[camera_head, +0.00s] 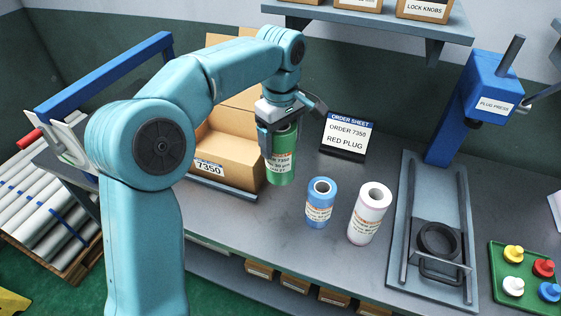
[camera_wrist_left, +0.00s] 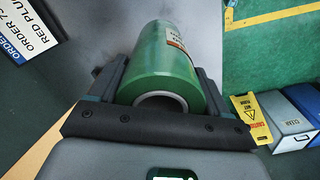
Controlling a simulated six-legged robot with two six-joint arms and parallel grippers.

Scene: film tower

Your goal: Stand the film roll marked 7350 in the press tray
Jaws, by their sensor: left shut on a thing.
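The green film roll (camera_head: 281,168) hangs upright from my left gripper (camera_head: 279,122); its label seems to read 7350. Whether its lower end touches the bench is hard to tell. My left gripper is shut on its upper end, and the green roll (camera_wrist_left: 168,65) also fills the space between the fingers in the left wrist view. The press tray (camera_head: 434,185) is a grey railed tray at the right, with a black ring-shaped holder (camera_head: 437,241) near its front end. The tray holds no roll. My right gripper is not in view.
A blue roll (camera_head: 320,203) and a white-pink roll (camera_head: 369,214) stand between the held roll and the tray. An order sheet (camera_head: 346,137) reads 7350, red plug. The blue plug press (camera_head: 487,85) rises behind the tray. A green tray (camera_head: 522,276) holds coloured plugs. A cardboard box (camera_head: 232,160) stands left.

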